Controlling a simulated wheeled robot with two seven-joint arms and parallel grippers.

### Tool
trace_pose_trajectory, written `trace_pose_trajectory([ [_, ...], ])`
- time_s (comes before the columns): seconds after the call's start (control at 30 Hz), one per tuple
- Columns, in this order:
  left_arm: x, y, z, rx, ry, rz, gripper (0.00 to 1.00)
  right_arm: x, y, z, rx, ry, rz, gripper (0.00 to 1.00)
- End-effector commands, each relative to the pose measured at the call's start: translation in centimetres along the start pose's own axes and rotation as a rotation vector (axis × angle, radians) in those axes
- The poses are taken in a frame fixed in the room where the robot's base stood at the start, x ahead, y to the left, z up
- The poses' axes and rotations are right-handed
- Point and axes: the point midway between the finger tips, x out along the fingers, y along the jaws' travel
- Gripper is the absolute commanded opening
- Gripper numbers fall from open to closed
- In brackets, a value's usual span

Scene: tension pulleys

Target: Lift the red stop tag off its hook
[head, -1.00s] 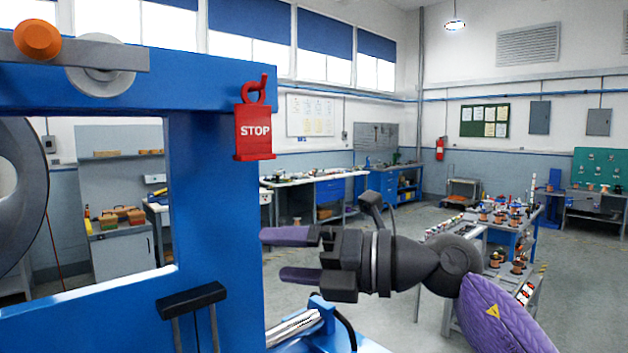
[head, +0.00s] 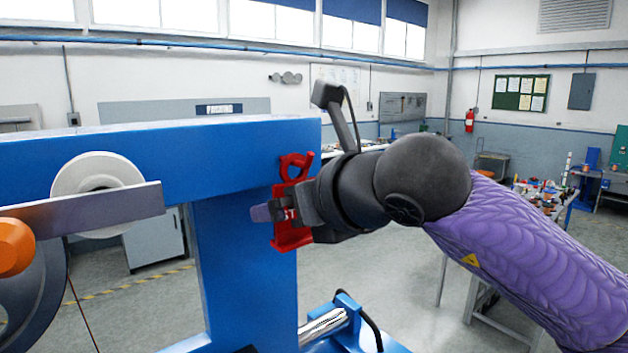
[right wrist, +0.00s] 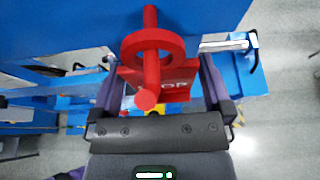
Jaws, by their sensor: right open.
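The red stop tag (head: 291,236) hangs at the right end of the blue frame's top beam (head: 240,150) in the head view, partly hidden behind my right gripper. Its ring and the red hook (head: 293,163) show above it. My right gripper (head: 268,212) is open at the tag. In the right wrist view the tag (right wrist: 178,82) lies between the two purple fingers (right wrist: 160,88), one on each side of it. The red ring (right wrist: 152,48) and hook peg stand close in front of that camera. I cannot tell whether the fingers touch the tag. My left gripper does not show.
The blue upright (head: 245,265) stands just left of the tag. A white roller (head: 97,190) and a grey arm with an orange knob (head: 14,246) are at the left.

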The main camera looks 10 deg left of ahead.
Motion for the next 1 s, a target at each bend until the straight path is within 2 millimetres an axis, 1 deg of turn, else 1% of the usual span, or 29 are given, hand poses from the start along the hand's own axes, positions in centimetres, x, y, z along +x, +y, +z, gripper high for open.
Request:
trace_pose_trajectory([
  [0.2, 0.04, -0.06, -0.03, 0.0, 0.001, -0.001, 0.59, 0.09, -0.02, -0.08, 0.001, 0.0, 0.0, 1.0],
  [0.27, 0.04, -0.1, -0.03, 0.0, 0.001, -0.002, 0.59, 0.09, -0.02, -0.07, 0.001, 0.0, 0.0, 0.87],
  [0.3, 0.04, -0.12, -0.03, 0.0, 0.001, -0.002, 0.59, 0.08, -0.03, -0.07, 0.001, 0.0, 0.0, 0.79],
  [0.47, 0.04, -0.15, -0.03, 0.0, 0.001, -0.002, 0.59, 0.06, -0.03, -0.06, 0.001, 0.0, 0.0, 0.45],
  [0.5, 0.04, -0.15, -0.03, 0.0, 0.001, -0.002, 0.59, 0.06, -0.03, -0.05, 0.001, 0.0, 0.0, 0.36],
  [0.57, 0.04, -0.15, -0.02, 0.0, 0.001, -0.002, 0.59, 0.05, -0.03, -0.05, 0.001, 0.0, 0.0, 0.24],
  [1.0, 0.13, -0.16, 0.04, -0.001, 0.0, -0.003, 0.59, -0.27, -0.05, 0.71, 0.002, 0.0, 0.0, 0.24],
])
